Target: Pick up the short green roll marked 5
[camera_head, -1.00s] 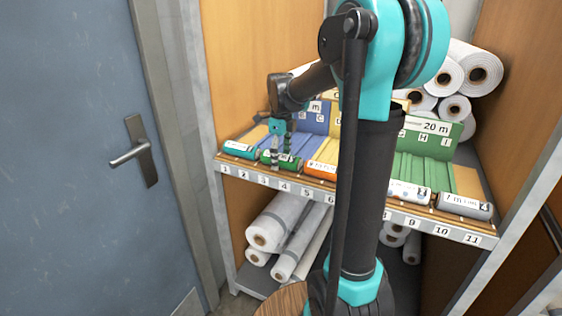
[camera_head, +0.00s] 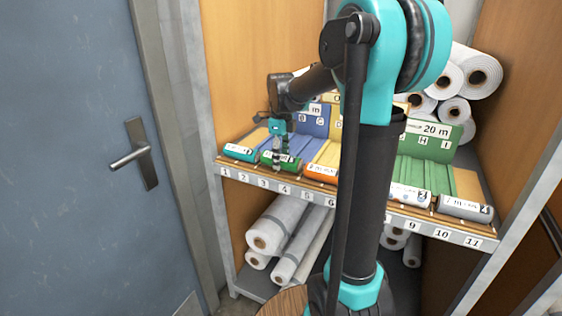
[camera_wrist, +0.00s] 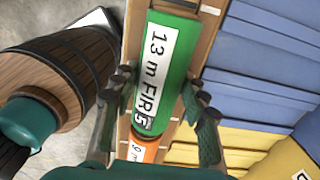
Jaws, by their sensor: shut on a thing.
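The short green roll marked 5 (camera_wrist: 178,60) lies in the wrist view with a white label reading "13 m FIR" and a 5 at its near end. My gripper (camera_wrist: 157,92) has one finger on each side of the roll near that end and is shut on it. In the head view the green roll (camera_head: 267,157) is at the shelf's front edge, around slots 3 and 4. My gripper (camera_head: 281,157) reaches down over it and hides part of it. The roll appears still at shelf level; I cannot tell any gap beneath it.
A teal roll (camera_head: 239,152) lies left of the green one and an orange roll (camera_head: 321,173) right of it. White (camera_head: 410,195) and grey (camera_head: 465,209) rolls lie further right. Blue and yellow bins stand behind. A door (camera_head: 70,150) is left of the shelf.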

